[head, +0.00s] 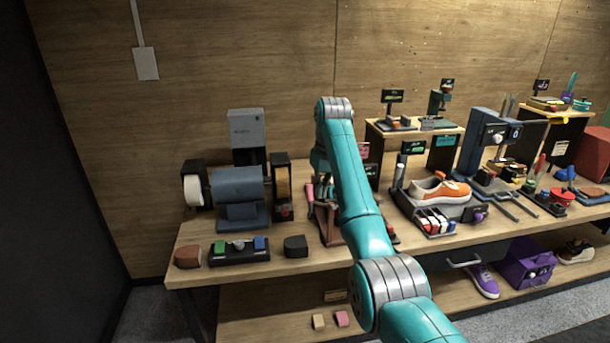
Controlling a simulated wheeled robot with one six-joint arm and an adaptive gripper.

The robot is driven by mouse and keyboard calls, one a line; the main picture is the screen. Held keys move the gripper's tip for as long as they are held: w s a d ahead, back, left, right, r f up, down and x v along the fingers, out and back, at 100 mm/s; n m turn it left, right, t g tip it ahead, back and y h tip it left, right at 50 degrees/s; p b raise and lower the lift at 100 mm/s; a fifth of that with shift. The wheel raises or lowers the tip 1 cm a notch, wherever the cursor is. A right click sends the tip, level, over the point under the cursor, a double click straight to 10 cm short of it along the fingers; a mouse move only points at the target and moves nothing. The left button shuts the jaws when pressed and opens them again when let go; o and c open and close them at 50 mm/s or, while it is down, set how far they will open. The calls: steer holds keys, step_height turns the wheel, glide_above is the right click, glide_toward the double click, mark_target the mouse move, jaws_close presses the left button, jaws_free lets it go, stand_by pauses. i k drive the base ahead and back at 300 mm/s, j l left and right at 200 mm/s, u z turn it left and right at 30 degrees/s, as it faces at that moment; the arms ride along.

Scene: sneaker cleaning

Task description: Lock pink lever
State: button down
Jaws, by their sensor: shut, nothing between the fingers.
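My arm reaches over the bench, and its wrist bends down behind the forearm. My gripper (323,188) is low over a brown stand (327,226) near the middle of the bench, partly hidden by my arm. It is shut and empty. A small pink-red upright part (309,191) shows at the left of the stand, close beside the gripper. It looks like the pink lever, but it is too small to tell its position or whether the gripper touches it.
Left are a blue-grey machine (240,190), a button box (239,250) and a dark block (295,246). Right are an orange-and-white sneaker (440,190) on a tray and a dark press (490,140). Blocks and a purple shoe (484,281) lie on the lower shelf. The front bench edge is mostly clear.

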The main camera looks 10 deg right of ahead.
mark_target(309, 188)
steer(key=i, duration=0.85)
